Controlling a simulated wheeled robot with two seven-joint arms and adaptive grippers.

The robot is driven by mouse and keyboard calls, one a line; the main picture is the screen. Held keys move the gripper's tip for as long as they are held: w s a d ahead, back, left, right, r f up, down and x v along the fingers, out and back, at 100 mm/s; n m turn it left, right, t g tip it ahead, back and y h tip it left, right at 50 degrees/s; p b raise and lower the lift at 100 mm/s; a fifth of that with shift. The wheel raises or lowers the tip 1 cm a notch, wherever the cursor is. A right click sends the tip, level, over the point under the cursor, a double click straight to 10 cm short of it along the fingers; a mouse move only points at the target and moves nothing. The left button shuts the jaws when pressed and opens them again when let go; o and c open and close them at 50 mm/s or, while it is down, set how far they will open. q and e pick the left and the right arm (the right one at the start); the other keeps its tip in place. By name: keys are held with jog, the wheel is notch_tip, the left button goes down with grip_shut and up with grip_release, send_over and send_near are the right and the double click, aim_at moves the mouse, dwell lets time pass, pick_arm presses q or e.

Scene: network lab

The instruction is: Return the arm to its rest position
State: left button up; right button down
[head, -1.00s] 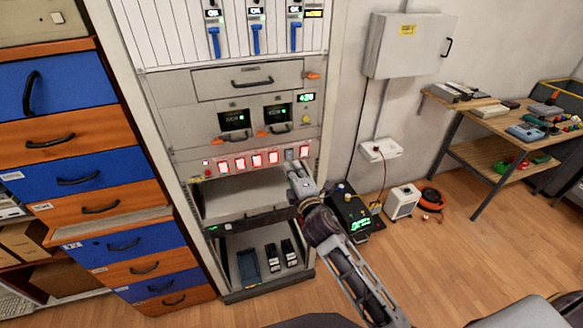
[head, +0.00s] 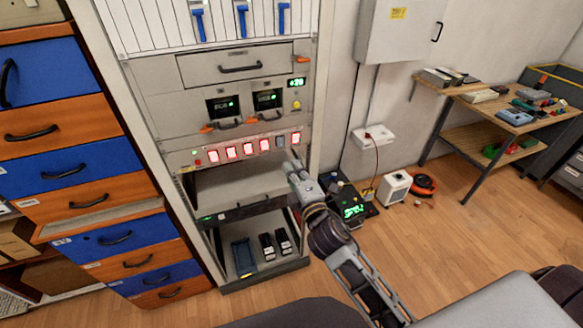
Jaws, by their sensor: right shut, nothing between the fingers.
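My right gripper (head: 290,166) is in the middle of the head view, its arm coming up from the lower right. It is shut and empty. Its tips are just below the row of switches on the rack's strip panel (head: 196,160), in front of the open bay. Several switches glow red (head: 231,152); one (head: 280,142), above the gripper tips, is dark. I cannot tell the exact gap between tips and panel. My left gripper is not in view.
The equipment rack (head: 150,90) stands ahead, with a drawer cabinet (head: 60,170) to its left. A black device (head: 350,207) and a white box (head: 394,188) stand on the floor to the right. A workbench (head: 470,105) stands farther right.

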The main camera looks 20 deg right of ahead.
dwell(0.5)
jog(key=shift+m, duration=0.3)
